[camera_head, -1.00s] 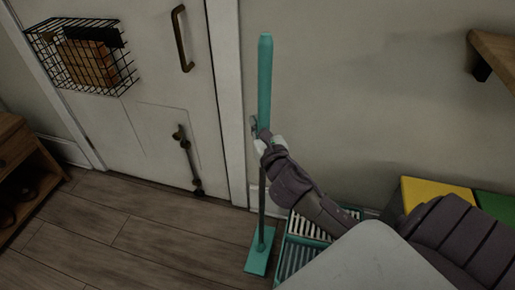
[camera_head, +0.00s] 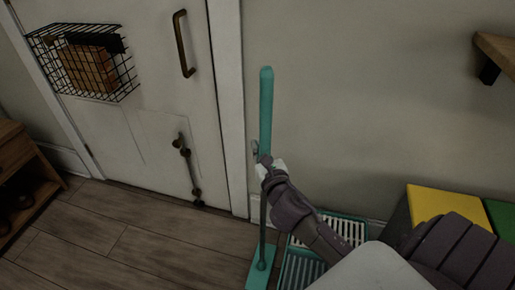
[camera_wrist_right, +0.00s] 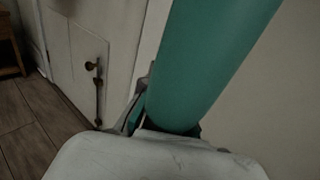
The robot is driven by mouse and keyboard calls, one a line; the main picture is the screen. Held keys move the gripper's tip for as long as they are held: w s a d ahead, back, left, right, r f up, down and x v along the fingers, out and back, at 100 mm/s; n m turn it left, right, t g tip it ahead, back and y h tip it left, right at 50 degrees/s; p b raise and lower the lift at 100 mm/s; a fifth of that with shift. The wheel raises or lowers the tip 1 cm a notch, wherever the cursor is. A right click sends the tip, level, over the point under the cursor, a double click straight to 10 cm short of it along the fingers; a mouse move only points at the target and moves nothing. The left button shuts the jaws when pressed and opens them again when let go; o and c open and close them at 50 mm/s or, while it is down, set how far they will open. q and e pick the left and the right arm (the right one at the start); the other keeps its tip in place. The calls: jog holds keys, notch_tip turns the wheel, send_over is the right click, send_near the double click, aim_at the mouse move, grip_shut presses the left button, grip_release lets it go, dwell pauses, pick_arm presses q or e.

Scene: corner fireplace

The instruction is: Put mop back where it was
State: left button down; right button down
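The mop has a teal grip and pole (camera_head: 266,112) and a flat teal head (camera_head: 260,272). It stands nearly upright in front of the wall, just right of the white door frame. My right gripper (camera_head: 263,160) is closed around the pole below the thick teal grip. In the right wrist view the teal pole (camera_wrist_right: 205,65) fills the space between the fingers (camera_wrist_right: 143,112). The mop head is partly cut off at the bottom of the head view, so I cannot tell whether it touches the floor. My left gripper is not in view.
A white door (camera_head: 150,110) with a wire basket (camera_head: 85,62) is at left. A wooden shelf unit (camera_head: 25,170) stands at far left. Slatted teal trays (camera_head: 300,268) lie right of the mop head. Yellow-topped (camera_head: 440,202) and green-topped bins stand right. A wall shelf (camera_head: 495,50) is upper right.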

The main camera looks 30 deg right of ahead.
jog(key=c, duration=1.3)
grip_release()
jog(key=shift+f, duration=0.1)
jog(key=v, duration=1.2)
jog(key=s+f+m+g, duration=0.6)
jog(key=f+m+g, duration=0.3)
jog(key=m, duration=1.1)
jog(key=s+a+f+m+g+y, duration=0.1)
jog(key=s+a+f+m, duration=0.1)
jog(key=s+a+m, duration=0.1)
jog(key=s+a+f+m+g+y, duration=0.2)
jog(key=a+m, duration=0.1)
jog(key=m, duration=0.1)
jog(key=s+a+f+m+g+y, duration=0.1)
jog(key=s+a+f+m, duration=0.1)
jog(key=s+a+m, duration=0.1)
jog(key=shift+s+f+m+g+y, duration=0.15)
jog(key=shift+s+m+g+y, duration=0.2)
jog(key=shift+m, duration=0.25)
